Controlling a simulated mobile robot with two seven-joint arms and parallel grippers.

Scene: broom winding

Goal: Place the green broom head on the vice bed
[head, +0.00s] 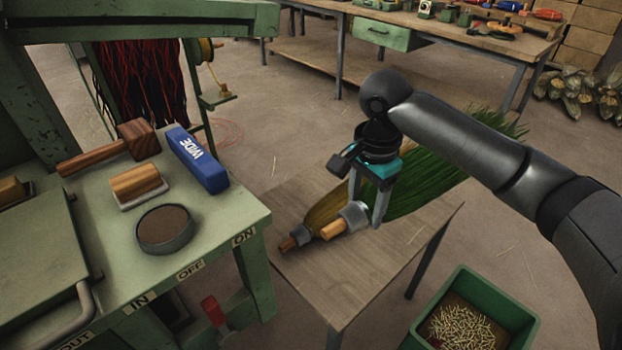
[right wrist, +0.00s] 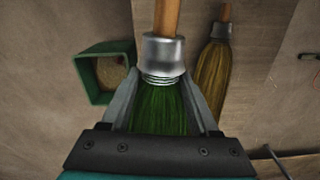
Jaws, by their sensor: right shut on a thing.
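The green broom head has long green bristles (head: 437,184), a silver collar and a short wooden stub. My right gripper (head: 380,217) points down and is shut on it near the collar, over the small wooden table. In the right wrist view its fingers (right wrist: 162,108) flank the green bristles (right wrist: 160,108) just below the silver collar (right wrist: 163,55). I cannot tell whether the head touches the table. The green machine bench (head: 215,222) stands at the left; I cannot make out which part is the vice bed. My left gripper is out of view.
A straw-coloured broom head (head: 325,210) lies on the table (head: 345,275) beside the green one. A mallet (head: 112,147), a wooden block (head: 137,182), a blue WIDE block (head: 197,160) and a round tin (head: 165,229) occupy the bench. A green crate (head: 480,318) stands at lower right.

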